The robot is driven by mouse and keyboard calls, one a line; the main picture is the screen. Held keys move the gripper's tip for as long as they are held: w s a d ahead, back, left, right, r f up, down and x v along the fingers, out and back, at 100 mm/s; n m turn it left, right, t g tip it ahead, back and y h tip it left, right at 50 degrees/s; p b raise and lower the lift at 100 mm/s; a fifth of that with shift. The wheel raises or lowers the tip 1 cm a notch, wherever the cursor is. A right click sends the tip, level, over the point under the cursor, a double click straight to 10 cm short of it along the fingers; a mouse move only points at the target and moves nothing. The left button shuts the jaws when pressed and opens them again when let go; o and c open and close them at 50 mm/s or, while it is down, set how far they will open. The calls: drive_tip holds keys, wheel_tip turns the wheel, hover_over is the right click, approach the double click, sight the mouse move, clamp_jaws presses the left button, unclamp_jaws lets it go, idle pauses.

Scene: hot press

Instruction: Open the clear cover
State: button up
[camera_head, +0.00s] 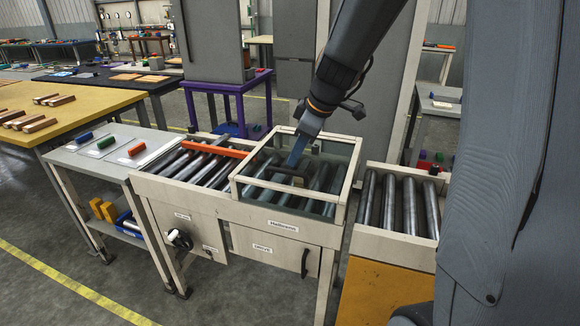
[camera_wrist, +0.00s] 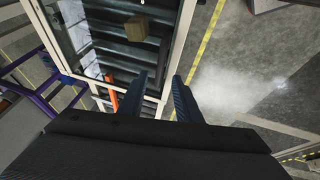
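The clear cover (camera_head: 340,187) is a see-through box with a cream frame over the middle of a roller conveyor. It looks closed. A dark bar-shaped handle (camera_head: 272,186) shows at the cover, below and left of my gripper in the head view. My gripper (camera_head: 296,155) points down at the cover's top area. In the wrist view, the two blue fingers of my gripper (camera_wrist: 159,80) stand apart, with nothing clearly held. The cover's pale frame (camera_wrist: 178,50) runs behind and between them. I cannot tell whether the fingers touch it.
An orange bar (camera_head: 217,148) lies across the left rollers. A brown block (camera_wrist: 137,28) shows among the rollers in the wrist view. More bare rollers (camera_head: 405,205) lie to the right. A grey table (camera_head: 100,160) with small coloured blocks stands left. A tall grey cabinet stands behind.

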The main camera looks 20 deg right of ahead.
sight(288, 171)
drive_tip(key=shift+p+x, duration=0.35)
drive_tip(key=shift+x, duration=2.75)
clamp_jaws()
